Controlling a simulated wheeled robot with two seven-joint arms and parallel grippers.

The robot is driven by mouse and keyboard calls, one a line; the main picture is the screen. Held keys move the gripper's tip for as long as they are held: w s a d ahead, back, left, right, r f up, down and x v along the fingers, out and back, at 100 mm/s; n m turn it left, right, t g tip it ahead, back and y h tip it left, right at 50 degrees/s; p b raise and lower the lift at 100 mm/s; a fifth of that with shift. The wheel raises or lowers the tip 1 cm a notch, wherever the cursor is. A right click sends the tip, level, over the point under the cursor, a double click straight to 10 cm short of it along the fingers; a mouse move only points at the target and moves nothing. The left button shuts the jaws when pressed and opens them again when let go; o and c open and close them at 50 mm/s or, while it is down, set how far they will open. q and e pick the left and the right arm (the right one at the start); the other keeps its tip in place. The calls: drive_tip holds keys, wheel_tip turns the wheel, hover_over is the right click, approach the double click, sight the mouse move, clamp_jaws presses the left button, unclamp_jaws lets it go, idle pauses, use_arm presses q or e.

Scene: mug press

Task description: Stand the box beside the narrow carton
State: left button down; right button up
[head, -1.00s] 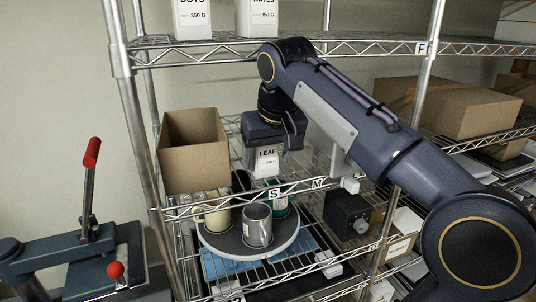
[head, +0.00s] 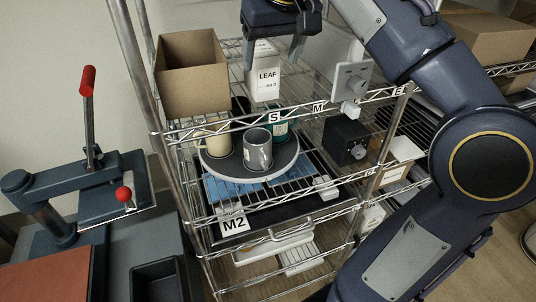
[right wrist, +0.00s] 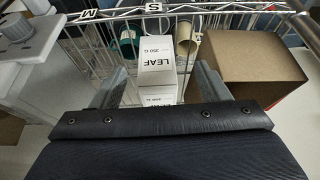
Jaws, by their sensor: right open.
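A white carton marked LEAF (head: 267,88) stands upright on the wire shelf in the head view, behind the S label. It also shows in the right wrist view (right wrist: 157,62). A second white printed face (right wrist: 160,100) lies close to it there; I cannot tell whether it is a separate narrow carton. My right gripper (head: 273,50) is open above the LEAF carton, with its fingers apart and nothing held between them. In the right wrist view its fingers (right wrist: 160,88) are on either side of the white faces. My left gripper is out of view.
An open brown box (head: 190,80) stands left of the carton. A round tray (head: 230,176) with several mugs is on the level below. The shelf's front rail (head: 240,125) runs before the carton. A red-handled press (head: 88,150) stands at left.

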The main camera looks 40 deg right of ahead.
drive_tip(key=s+a+f+y, duration=0.1)
drive_tip(key=s+a+f, duration=0.3)
drive_tip(key=f, duration=0.6)
drive_tip(key=s+a+f+n+y+b, duration=0.1)
drive_tip(key=s+a+f, duration=0.3)
drive_tip(key=f, duration=0.6)
drive_tip(key=s+a+f+t+y+b, duration=0.1)
drive_tip(key=s+a+f+y, duration=0.2)
drive_tip(key=s+f, duration=0.4)
drive_tip(key=shift+a+f+n, duration=0.3)
drive_tip(key=shift+a+f, duration=0.6)
drive_tip(key=shift+f, duration=1.1)
